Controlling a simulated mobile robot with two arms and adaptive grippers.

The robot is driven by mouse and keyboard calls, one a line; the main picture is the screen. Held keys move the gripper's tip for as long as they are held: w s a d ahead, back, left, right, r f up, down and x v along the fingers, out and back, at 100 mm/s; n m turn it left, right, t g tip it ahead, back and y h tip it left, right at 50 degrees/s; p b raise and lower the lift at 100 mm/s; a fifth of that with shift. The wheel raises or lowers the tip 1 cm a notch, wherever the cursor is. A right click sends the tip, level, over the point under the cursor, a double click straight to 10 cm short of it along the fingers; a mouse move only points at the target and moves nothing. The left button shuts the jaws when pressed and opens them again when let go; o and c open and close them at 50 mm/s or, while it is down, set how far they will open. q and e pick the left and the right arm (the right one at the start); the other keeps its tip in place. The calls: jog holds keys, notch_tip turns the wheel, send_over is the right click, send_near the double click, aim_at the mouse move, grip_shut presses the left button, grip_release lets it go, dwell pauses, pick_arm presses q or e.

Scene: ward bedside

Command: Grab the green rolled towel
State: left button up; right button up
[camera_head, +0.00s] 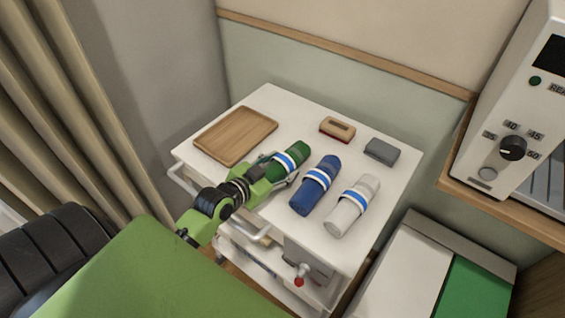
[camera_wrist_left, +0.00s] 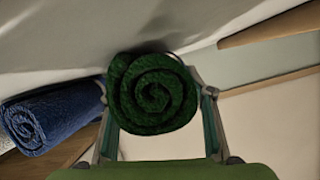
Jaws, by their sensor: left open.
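The green rolled towel (camera_head: 287,163) lies on the white trolley top with a white and blue band around it. In the left wrist view its spiral end (camera_wrist_left: 153,93) faces the camera, between the two fingers. My left gripper (camera_head: 282,176) is open, with its fingers on either side of the towel's near end. In the wrist view the gripper (camera_wrist_left: 155,120) shows a finger at each side of the roll; I cannot tell whether either finger touches it. My right gripper is not in view.
A blue rolled towel (camera_head: 316,185) and a white one (camera_head: 353,205) lie to the right on the trolley (camera_head: 237,187). A wooden tray (camera_head: 236,135) is at the left. A wooden-backed brush (camera_head: 337,128) and a grey box (camera_head: 381,151) are behind.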

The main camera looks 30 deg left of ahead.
pick_arm(q)
jog(key=shift+w+d+f, duration=0.1)
jog(key=shift+w+f, duration=0.2)
jog(key=shift+w, duration=0.35)
jog(key=shift+c, duration=0.8)
jog(key=c, duration=0.7)
jog(key=shift+o, duration=0.2)
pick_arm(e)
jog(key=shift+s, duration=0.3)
pick_arm(q)
jog(key=shift+r, duration=0.1)
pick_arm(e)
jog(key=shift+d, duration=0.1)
